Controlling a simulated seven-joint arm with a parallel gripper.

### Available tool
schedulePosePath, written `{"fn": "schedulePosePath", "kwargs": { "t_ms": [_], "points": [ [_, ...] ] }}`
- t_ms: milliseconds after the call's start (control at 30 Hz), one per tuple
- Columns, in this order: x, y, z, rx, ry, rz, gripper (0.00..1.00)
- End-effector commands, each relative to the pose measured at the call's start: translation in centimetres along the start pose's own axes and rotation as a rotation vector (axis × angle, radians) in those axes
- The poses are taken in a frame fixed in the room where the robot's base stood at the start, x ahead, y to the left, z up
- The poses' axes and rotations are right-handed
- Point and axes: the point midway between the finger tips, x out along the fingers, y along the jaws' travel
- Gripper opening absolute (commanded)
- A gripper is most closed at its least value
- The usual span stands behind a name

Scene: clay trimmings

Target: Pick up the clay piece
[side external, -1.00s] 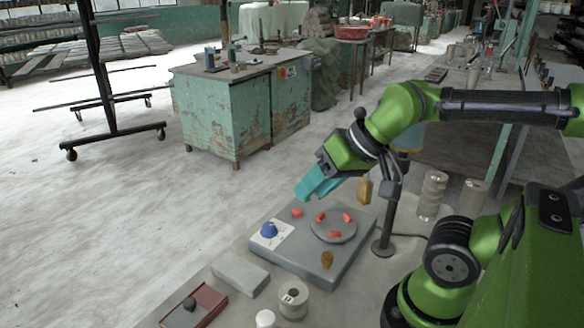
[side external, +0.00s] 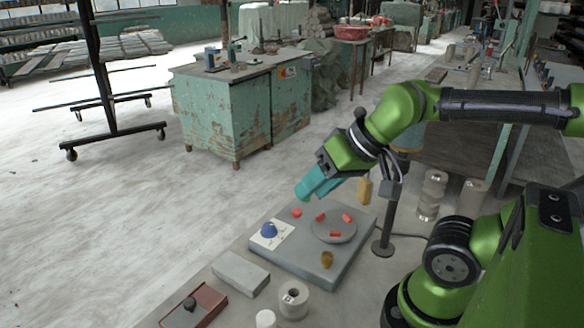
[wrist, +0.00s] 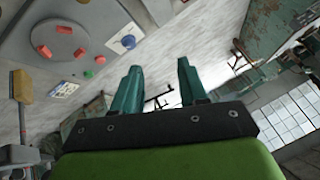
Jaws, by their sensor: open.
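Several small red clay pieces are in view. Three lie on a round grey disc (side external: 322,237), one of them this red piece (side external: 347,218). Another red clay piece (side external: 297,212) lies on the grey board (side external: 290,266) off the disc. The wrist view shows the disc (wrist: 82,38) at upper left, with a red piece (wrist: 43,51) on it and the red piece (wrist: 100,60) beside it. My gripper (side external: 305,192), with teal fingers, hangs above the far edge of the board, apart from the pieces. In the wrist view my gripper (wrist: 160,66) is open and empty.
A blue object (side external: 269,230) sits on a white card on the board. A grey block (side external: 241,271), a pale ring-shaped roll (side external: 293,299) and a reddish tray (side external: 205,304) lie nearer. A post (side external: 386,225) stands at right.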

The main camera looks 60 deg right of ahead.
Motion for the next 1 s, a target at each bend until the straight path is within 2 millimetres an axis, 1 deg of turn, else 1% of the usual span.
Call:
{"fn": "schedulePosePath", "kwargs": {
  "t_ms": [67,167,400,700,767,833,1000],
  "points": [
    [0.0,0.0,0.0,0.0,0.0,0.0,0.43],
    [0.0,0.0,0.0,0.0,0.0,0.0,0.56],
    [0.0,0.0,0.0,0.0,0.0,0.0,0.93],
    [0.1,-0.2,0.2,-0.008,-0.009,-0.003,0.93],
    [0.8,-0.6,0.6,-0.027,-0.043,-0.004,0.93],
    [1.8,-1.4,1.1,-0.07,-0.102,0.003,0.93],
    [4.6,-3.7,3.5,-0.193,-0.338,0.089,0.93]
  ]
}}
